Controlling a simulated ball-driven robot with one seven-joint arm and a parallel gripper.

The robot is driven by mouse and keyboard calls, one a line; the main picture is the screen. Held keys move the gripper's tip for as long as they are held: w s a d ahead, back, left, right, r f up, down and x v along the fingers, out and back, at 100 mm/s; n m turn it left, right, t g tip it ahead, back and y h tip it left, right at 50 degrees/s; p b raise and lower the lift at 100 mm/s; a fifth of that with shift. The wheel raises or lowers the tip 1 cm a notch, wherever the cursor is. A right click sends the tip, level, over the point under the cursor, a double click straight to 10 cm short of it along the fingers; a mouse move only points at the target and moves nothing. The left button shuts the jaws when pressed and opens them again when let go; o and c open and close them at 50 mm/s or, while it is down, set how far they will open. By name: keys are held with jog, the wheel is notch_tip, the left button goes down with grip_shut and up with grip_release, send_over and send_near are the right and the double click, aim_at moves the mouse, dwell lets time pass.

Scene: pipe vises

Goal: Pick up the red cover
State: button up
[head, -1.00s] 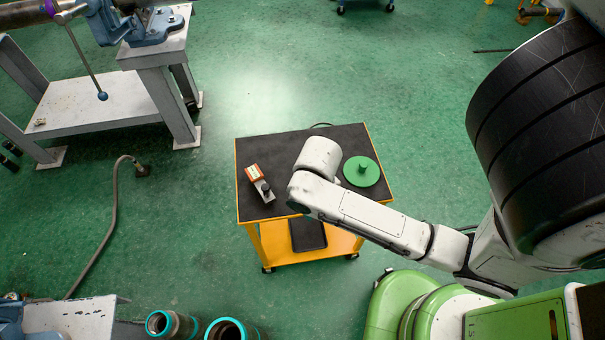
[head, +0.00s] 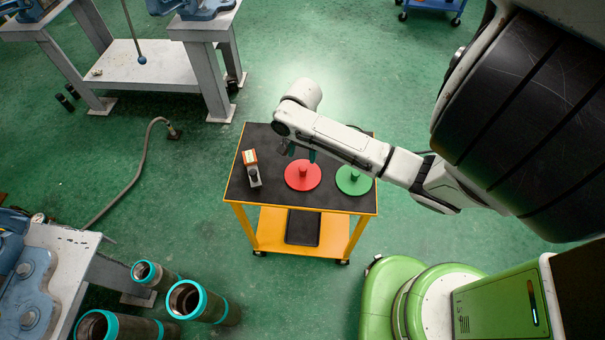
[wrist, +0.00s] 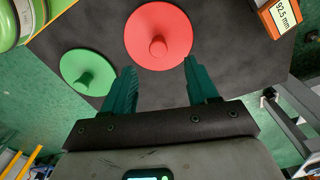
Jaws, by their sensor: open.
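The red cover (head: 303,175) is a flat round disc with a short knob, lying on the black top of the orange cart (head: 275,202). It also shows in the wrist view (wrist: 158,42), at the top middle, ahead of the fingers. My gripper (wrist: 156,80) is open, its two teal fingers apart with nothing between them. In the head view my gripper (head: 299,154) hangs partly hidden under my arm, just behind the red cover. The wrist view shows it apart from the knob.
A similar green cover (head: 353,180) lies right of the red one. A measuring device (head: 251,168) with an orange end stands at left on the cart; its display (wrist: 287,17) reads 92.5 mm. Teal-rimmed pipes (head: 196,301) stand on the floor, lower left. A vise bench (head: 205,40) stands behind.

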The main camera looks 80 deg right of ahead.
aim_at(303, 168)
jog(key=shift+s+a+f, duration=0.1)
jog(key=shift+s+f, duration=0.05)
jog(key=shift+f, duration=3.25)
jog(key=shift+c, duration=0.2)
grip_shut()
